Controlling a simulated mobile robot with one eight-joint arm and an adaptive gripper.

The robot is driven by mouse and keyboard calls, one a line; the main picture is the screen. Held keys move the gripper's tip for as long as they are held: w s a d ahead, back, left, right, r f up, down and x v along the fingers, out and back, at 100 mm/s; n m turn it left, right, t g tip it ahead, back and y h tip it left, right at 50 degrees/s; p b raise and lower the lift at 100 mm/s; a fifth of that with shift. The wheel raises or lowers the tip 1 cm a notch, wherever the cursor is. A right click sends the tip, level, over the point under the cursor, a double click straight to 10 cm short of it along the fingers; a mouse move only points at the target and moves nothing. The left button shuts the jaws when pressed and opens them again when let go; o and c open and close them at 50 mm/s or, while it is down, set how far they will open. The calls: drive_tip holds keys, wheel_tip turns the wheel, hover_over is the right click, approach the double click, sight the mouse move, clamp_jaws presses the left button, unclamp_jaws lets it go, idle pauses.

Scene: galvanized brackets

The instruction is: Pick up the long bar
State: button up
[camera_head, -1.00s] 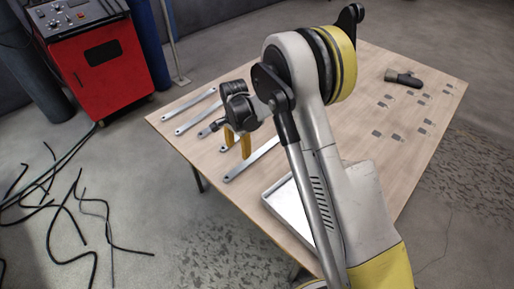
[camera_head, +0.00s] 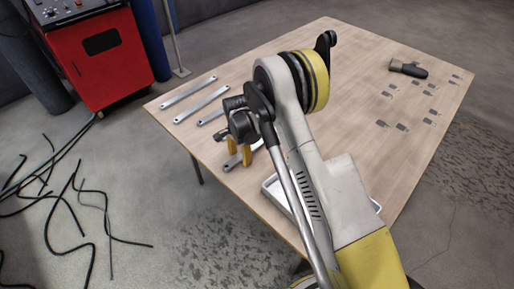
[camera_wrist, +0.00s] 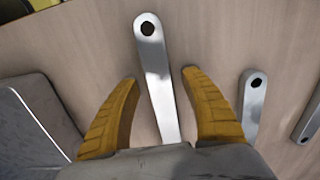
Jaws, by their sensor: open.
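Several flat grey metal bars with holed ends lie side by side near the table's left edge. The one nearest the tray, apparently the long bar (camera_wrist: 157,75), runs between my fingers in the wrist view; its holed end points away, beyond the fingertips. In the head view its near end (camera_head: 231,163) shows under my gripper (camera_head: 239,157), which hides much of the rest. My gripper, also in the wrist view (camera_wrist: 161,77), is open, with one yellow finger on each side of the bar and visible gaps to both.
A grey tray (camera_wrist: 40,112) lies left of the bar in the wrist view. Another bar (camera_wrist: 252,105) lies close on the right. In the head view, two bars (camera_head: 188,92) (camera_head: 202,104) lie farther back. A dark tool (camera_head: 408,68) and small plates (camera_head: 403,126) lie at the right.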

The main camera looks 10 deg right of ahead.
clamp_jaws()
drive_tip(key=shift+r, duration=0.15)
